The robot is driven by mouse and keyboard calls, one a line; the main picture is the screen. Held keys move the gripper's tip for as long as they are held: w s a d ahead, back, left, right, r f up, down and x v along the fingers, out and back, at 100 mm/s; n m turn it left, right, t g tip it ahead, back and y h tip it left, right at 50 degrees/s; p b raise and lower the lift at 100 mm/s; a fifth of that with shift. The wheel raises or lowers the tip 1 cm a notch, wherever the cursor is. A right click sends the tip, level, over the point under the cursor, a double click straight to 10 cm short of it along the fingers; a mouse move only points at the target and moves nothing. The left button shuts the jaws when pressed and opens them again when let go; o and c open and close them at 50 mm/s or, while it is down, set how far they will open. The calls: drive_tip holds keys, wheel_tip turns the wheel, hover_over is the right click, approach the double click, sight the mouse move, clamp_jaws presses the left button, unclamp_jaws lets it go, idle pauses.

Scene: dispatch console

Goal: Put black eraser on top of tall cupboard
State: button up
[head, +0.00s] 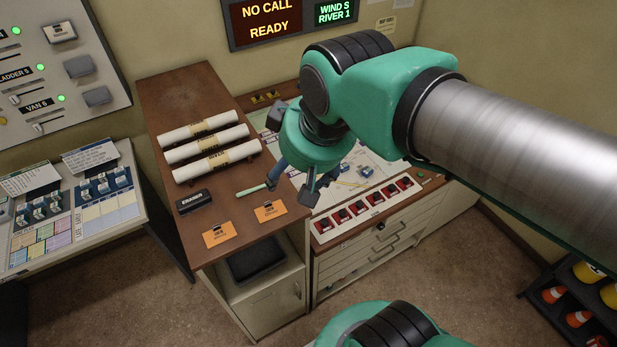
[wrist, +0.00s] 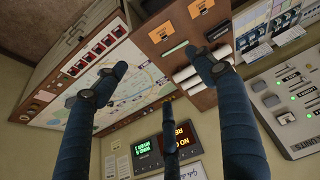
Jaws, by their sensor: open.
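The black eraser (head: 193,201) has a white label. It lies on the brown top of the tall cupboard (head: 196,88), near the left edge and in front of the paper rolls. A dark shape beside the finger in the wrist view (wrist: 219,30) looks like the same eraser. My gripper (head: 294,186) is open and empty, its fingers pointing down. It appears over the cupboard's right edge, well to the right of the eraser and apart from it. The wrist view shows the spread fingers (wrist: 161,68) with nothing between them.
Several paper rolls (head: 211,144), a green pen (head: 252,190) and two orange cards (head: 219,234) share the cupboard top. A black tray (head: 256,262) sits in the open shelf below. The lower map desk (head: 345,280) adjoins on the right. A sloped console (head: 118,216) stands left.

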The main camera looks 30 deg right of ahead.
drive_tip(key=s, duration=0.1)
drive_tip(key=s+m, duration=0.1)
drive_tip(key=s+d, duration=0.1)
drive_tip(key=shift+s+f+m, duration=0.15)
drive_tip(key=shift+f+m, duration=0.25)
wheel_tip(320, 180, down, 18)
drive_tip(key=b, duration=1.8)
drive_tip(key=shift+c, duration=0.5)
idle(0.4)
